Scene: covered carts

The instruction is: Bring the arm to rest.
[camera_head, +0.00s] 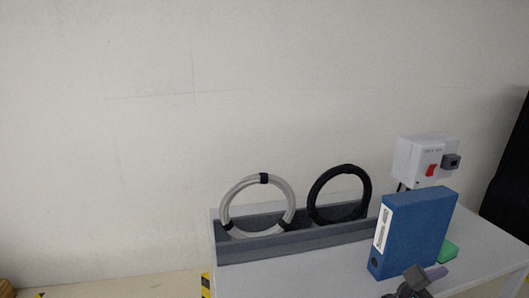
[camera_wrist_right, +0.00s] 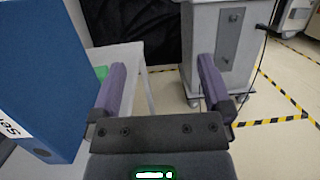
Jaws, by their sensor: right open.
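My right gripper (camera_wrist_right: 161,88) is open in the right wrist view, its two purple fingers wide apart with nothing between them. One finger is close to the blue binder (camera_wrist_right: 42,70); I cannot tell whether they touch. In the head view the right gripper (camera_head: 436,273) shows only partly at the bottom edge, in front of the blue binder (camera_head: 415,230), which stands upright on the white table. My left gripper is not in view.
A grey rack (camera_head: 300,243) on the white table (camera_head: 245,283) holds a white cable coil (camera_head: 226,206) and a black coil (camera_head: 313,196). A switch box (camera_head: 408,160) stands behind. A grey cart (camera_wrist_right: 205,45) stands beyond the gripper.

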